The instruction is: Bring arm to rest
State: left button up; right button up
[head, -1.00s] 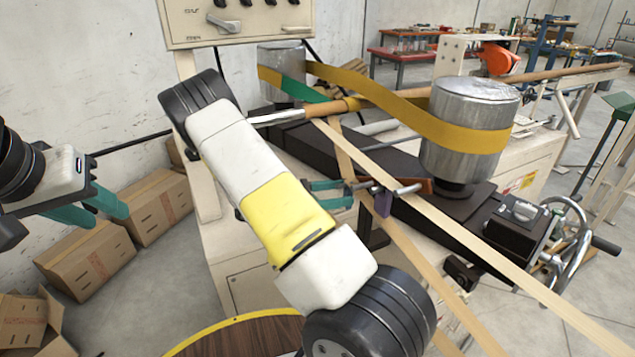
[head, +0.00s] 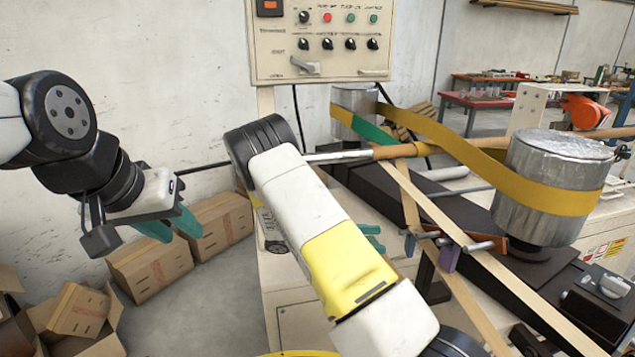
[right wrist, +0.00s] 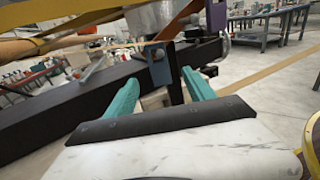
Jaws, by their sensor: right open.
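My right arm crosses the middle of the head view, with its yellow link (head: 345,265) in front of the winder. My right gripper (head: 378,237) shows partly behind that arm, left of and apart from the strip guide with its purple block (head: 450,258). In the right wrist view, the right gripper's teal fingers (right wrist: 160,85) stand apart, with a dark bracket post (right wrist: 163,65) seen between and beyond them. Nothing shows held. My left gripper (head: 170,226) hangs at the left of the head view, fingers apart and empty, in front of the wall and boxes.
The winder has two metal drums (head: 550,190) with a yellow belt (head: 480,160), a brown tube (head: 400,150) and pale strips (head: 470,240). A control panel (head: 320,45) stands above. Cardboard boxes (head: 150,268) lie on the floor at left.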

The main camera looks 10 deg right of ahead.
jog(key=s+a+r+m+t+y, duration=0.4)
jog(key=s+r+m+y, duration=0.3)
jog(key=s+r+y, duration=0.2)
jog(key=s+a+r+m+t+y, duration=0.5)
jog(key=s+a+r+m+y, duration=0.2)
jog(key=s+r+y, duration=0.3)
notch_tip(320, 180, up, 3)
jog(key=shift+s+r+m+t+y, duration=0.1)
jog(key=shift+s+m+t+y, duration=0.2)
jog(key=shift+s+m, duration=0.25)
